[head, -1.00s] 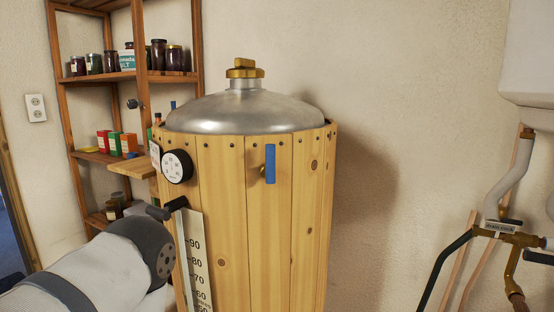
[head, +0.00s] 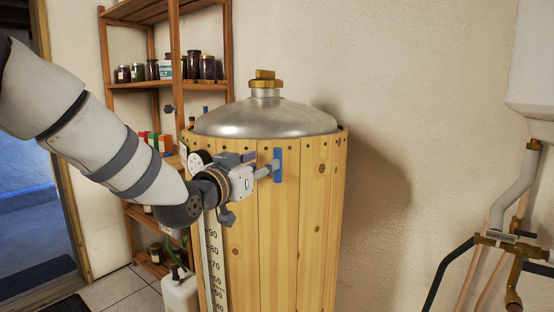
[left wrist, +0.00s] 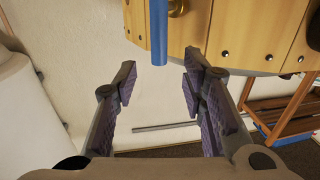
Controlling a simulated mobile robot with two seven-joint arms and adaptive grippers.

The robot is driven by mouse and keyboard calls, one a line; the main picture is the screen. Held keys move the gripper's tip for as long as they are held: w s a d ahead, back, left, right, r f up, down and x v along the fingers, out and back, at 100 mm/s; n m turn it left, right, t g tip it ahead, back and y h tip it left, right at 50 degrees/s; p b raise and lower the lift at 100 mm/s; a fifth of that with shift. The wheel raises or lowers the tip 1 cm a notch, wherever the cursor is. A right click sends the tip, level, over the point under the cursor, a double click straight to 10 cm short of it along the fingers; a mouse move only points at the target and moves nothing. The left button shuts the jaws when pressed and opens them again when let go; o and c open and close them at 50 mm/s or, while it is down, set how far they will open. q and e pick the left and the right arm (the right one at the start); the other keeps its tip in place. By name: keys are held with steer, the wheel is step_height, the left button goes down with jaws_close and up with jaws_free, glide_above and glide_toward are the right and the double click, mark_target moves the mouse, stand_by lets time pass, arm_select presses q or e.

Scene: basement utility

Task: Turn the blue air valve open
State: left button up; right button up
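The blue valve handle (head: 277,166) stands upright, its long side vertical, on the front of the wood-clad tank (head: 300,230). My left gripper (head: 268,171) is close to the handle from the left and partly overlaps it in the head view. In the left wrist view the gripper (left wrist: 159,72) is open and empty, with its two fingers wide apart. The blue handle (left wrist: 158,32) shows just beyond the gap between the fingertips, near the brass stem (left wrist: 177,7). I cannot tell whether a finger touches it. My right gripper is not in view.
A round gauge (head: 199,161) and a numbered scale (head: 214,265) sit on the tank's left side, close to my left wrist. A wooden shelf (head: 176,90) with jars stands behind at left. Pipes (head: 515,215) run at far right. The wall right of the tank is clear.

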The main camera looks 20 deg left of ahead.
mark_target(278, 175)
arm_select(q)
steer(key=w, duration=0.2)
steer(key=w+d, duration=0.1)
steer(key=w, duration=0.4)
steer(key=shift+w+d+f+b, duration=0.25)
steer(key=shift+f+b, duration=0.1)
steer(key=shift+f, duration=0.05)
steer(key=shift+w+d+r, duration=0.1)
steer(key=shift+w+r, duration=0.1)
steer(key=shift+w, duration=0.2)
steer(key=shift+r, duration=0.15)
jaws_close()
